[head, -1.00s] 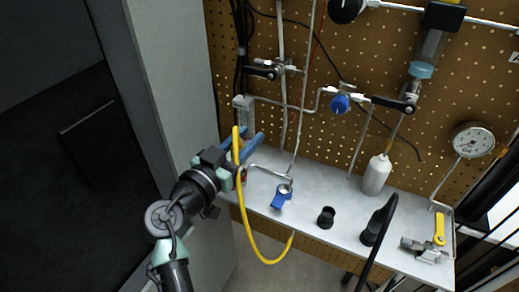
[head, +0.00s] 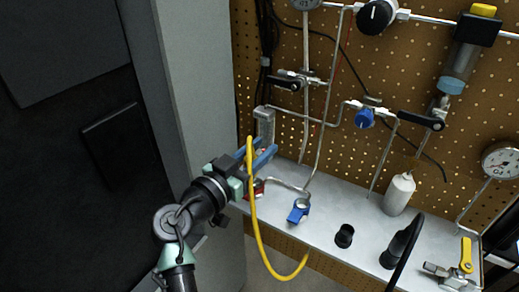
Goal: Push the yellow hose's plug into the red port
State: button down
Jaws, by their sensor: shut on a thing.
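The yellow hose (head: 259,228) hangs in a loop in front of the shelf. Its upper end stands at my gripper, and its other end points up near the shelf's front edge. My gripper (head: 264,151) has blue fingers, is shut on the hose's upper end, and is above the shelf's left end. The plug itself cannot be made out behind the fingers and hose. A small red part (head: 258,188), possibly the red port, shows low beside the hose at the shelf's left end, partly hidden. I cannot tell whether the plug touches any port.
A grey shelf (head: 330,222) holds a blue clamp-like part (head: 299,211), a black cup (head: 344,236), a white bottle (head: 398,194) and a yellow-handled valve (head: 466,255). Metal pipes and valves cover the pegboard (head: 350,75) behind. A grey cabinet side stands close on the left.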

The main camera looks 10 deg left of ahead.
jog(key=shift+w+d+f, duration=0.15)
jog(key=shift+f, duration=0.05)
jog(key=shift+w+d+f+b, duration=0.1)
jog(key=shift+w+f+b, duration=0.15)
jog(key=shift+b, duration=0.4)
jog(key=shift+w+d+f+b, duration=0.25)
jog(key=shift+w+b, duration=0.1)
jog(key=shift+b, duration=0.15)
jog(key=shift+a+f+b, duration=0.1)
jog(key=shift+f+b, duration=1.2)
jog(key=shift+b, duration=0.75)
dwell(0.8)
jog(key=c, duration=0.5)
grip_release()
